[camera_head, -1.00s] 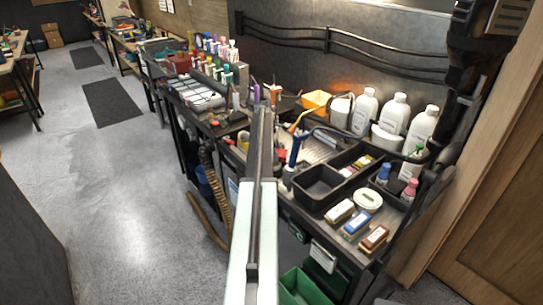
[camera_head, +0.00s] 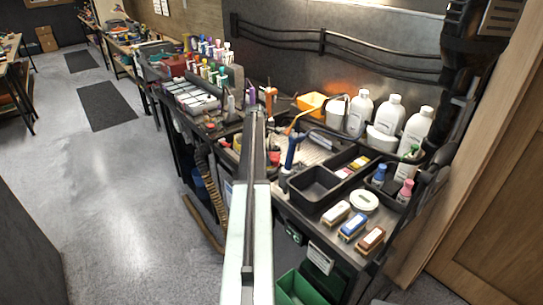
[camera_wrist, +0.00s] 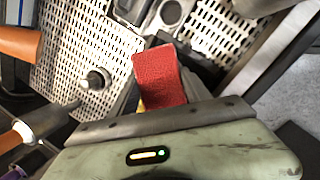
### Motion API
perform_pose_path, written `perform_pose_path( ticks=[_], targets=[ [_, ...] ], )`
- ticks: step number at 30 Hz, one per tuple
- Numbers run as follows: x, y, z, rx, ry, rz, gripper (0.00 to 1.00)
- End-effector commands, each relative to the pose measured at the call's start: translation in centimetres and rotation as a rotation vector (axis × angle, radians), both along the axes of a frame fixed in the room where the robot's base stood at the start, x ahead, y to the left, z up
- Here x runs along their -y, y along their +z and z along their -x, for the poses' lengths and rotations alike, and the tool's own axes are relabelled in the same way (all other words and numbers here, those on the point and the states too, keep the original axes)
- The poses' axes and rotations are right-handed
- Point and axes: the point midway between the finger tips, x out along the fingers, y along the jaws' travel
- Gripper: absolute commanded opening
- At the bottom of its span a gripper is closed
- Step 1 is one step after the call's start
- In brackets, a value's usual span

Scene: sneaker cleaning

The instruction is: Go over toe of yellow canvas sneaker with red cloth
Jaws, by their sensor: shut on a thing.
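The red cloth (camera_wrist: 160,78) shows in the middle of the wrist view, a folded red patch between the dark fingers of my gripper (camera_wrist: 163,88). My gripper is shut on the cloth, over a perforated light panel (camera_wrist: 75,50). A small yellow sliver (camera_wrist: 141,106) shows at the cloth's lower left edge; I cannot tell whether it is the yellow canvas sneaker. The sneaker and its toe cannot be made out in either view. In the head view my arm reaches over the bench and hides what lies at its far end.
White bottles (camera_head: 415,132) stand along the back of the bench. A black divided tray (camera_head: 315,188) and several brushes (camera_head: 352,226) lie on the right. A blue-handled tool (camera_head: 291,152) stands upright close to my arm. Coloured bottles (camera_head: 215,72) stand farther left.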

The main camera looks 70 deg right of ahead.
Motion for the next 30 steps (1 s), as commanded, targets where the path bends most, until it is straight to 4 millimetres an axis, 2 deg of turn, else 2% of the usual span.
perform_pose_path(
  ticks=[8,18,26,30],
  targets=[
    [-0.7,0.0,-0.4,0.001,0.001,-0.001,0.18],
    [-3.7,0.0,-1.9,0.001,0.001,0.000,0.18],
    [-3.8,0.0,-2.0,0.001,0.000,-0.001,0.18],
    [-3.8,0.7,-1.9,0.001,0.000,-0.001,0.18]
  ],
)
